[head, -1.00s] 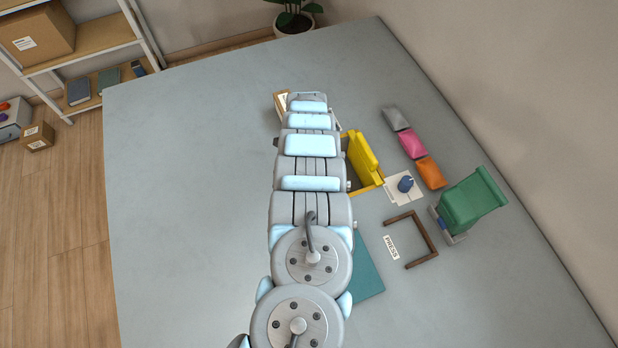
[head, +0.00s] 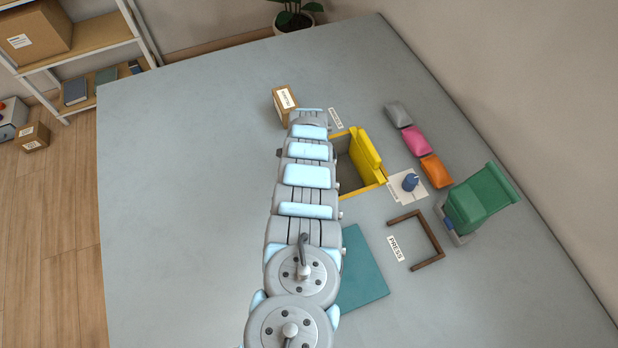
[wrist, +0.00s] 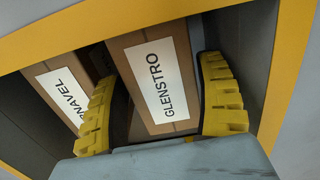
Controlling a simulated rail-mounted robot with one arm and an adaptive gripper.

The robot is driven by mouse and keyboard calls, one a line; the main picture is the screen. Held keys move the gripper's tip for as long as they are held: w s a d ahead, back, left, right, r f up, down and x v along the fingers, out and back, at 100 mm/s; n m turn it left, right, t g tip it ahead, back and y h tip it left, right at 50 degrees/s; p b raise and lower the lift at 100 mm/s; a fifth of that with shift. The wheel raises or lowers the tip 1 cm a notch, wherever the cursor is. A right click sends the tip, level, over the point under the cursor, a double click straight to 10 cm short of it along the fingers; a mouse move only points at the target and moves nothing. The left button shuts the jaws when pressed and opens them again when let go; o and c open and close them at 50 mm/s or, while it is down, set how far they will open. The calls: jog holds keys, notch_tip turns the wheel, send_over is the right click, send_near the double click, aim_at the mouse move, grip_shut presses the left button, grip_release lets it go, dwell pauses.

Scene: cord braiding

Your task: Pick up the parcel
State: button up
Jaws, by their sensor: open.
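In the wrist view, a brown cardboard parcel (wrist: 158,80) with a white GLENSTRO label lies inside a yellow-rimmed box (wrist: 275,100). My gripper (wrist: 160,72) is open, its yellow ridged fingers on either side of that parcel; whether they touch it is unclear. In the head view, the yellow box (head: 349,193) is partly hidden behind my arm, and my gripper is hidden. Another cardboard parcel (head: 285,105) stands on the table beyond it.
Grey, pink (head: 416,141) and orange packets lie at the right. The table's left side is clear.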

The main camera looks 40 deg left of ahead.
jog(key=shift+w+r, duration=0.1)
jog(key=shift+w, duration=0.05)
jog(key=c, duration=0.9)
jog(key=shift+r, duration=0.1)
